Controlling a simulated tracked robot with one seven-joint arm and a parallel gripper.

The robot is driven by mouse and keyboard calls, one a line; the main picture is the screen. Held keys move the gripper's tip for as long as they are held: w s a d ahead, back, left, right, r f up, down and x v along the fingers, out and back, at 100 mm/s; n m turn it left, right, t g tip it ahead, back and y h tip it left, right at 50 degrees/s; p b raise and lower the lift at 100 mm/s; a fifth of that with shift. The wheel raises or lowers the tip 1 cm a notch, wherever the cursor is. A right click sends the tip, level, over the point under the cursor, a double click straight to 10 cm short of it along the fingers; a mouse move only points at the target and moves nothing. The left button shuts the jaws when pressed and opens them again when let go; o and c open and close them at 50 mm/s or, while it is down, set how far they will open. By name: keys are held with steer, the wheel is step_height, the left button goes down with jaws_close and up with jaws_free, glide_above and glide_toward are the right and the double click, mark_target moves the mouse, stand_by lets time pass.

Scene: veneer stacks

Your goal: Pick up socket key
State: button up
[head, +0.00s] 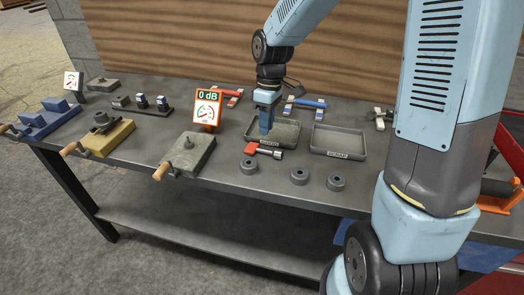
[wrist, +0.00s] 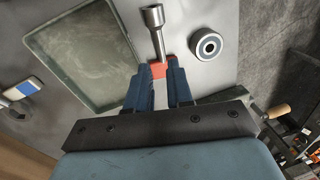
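The socket key (head: 264,151) lies on the bench in front of the left tray, with a red handle at the left and a metal socket end at the right. In the wrist view the socket key (wrist: 154,32) has its metal shaft pointing up the picture, and its red handle shows just beyond and between my fingertips. My gripper (head: 266,132) points down above the front of the left tray, close behind the key. In the wrist view my gripper (wrist: 160,72) is open, its blue fingers apart. Part of the handle is hidden by the fingers.
The left tray (head: 286,144) and an empty right tray (head: 338,142) stand behind the key. Several grey rings, one of them (head: 249,166), lie in front. Red and blue clamps lie behind.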

mark_target(264, 151)
steer(key=shift+s+a+f, duration=0.15)
steer(key=shift+f, duration=1.1)
steer(key=shift+s+a+f, duration=0.1)
steer(key=shift+s+f, duration=0.05)
steer(key=shift+f, duration=1.05)
steer(key=shift+s+a+f, duration=0.15)
steer(key=shift+f, duration=1.1)
jaws_close()
